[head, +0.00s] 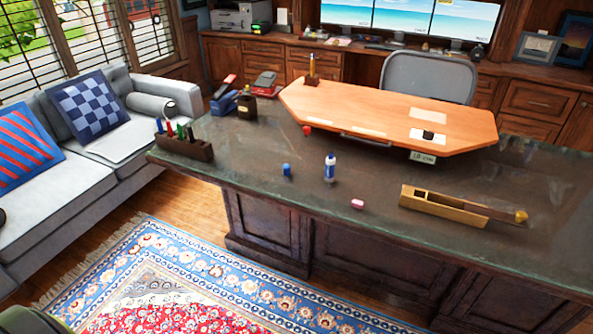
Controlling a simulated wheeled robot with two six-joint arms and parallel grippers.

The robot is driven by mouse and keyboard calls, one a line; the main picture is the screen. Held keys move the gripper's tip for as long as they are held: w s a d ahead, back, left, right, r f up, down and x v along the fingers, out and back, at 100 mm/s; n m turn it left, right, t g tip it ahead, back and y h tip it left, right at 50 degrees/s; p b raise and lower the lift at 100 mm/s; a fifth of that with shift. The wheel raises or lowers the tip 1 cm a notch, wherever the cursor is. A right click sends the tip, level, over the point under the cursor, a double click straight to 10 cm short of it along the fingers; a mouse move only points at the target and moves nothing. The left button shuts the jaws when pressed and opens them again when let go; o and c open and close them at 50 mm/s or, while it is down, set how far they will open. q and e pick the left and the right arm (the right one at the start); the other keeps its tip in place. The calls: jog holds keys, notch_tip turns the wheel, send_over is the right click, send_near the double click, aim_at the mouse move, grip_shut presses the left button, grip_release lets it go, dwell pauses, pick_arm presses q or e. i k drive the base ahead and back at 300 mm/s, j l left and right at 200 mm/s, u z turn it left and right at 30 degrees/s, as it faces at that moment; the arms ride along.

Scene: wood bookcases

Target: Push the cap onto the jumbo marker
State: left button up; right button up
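A white and blue upright object (330,168), which looks like the jumbo marker, stands on the dark desk top (260,160) near the middle. A small blue piece (286,170), which looks like the cap, sits on the desk to its left. The two are apart, with bare desk between them. The fine shape of the marker's tip and of the cap's opening is too small to tell. Neither of my grippers shows in the head view.
A pink block (357,204) lies near the front edge. An open wooden box (444,208) lies to the right. A dark holder with pens (186,147) stands at the left end.

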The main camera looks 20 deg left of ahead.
aim_at(330, 164)
jog(key=i+j, duration=1.2)
jog(key=k+j+u, duration=0.05)
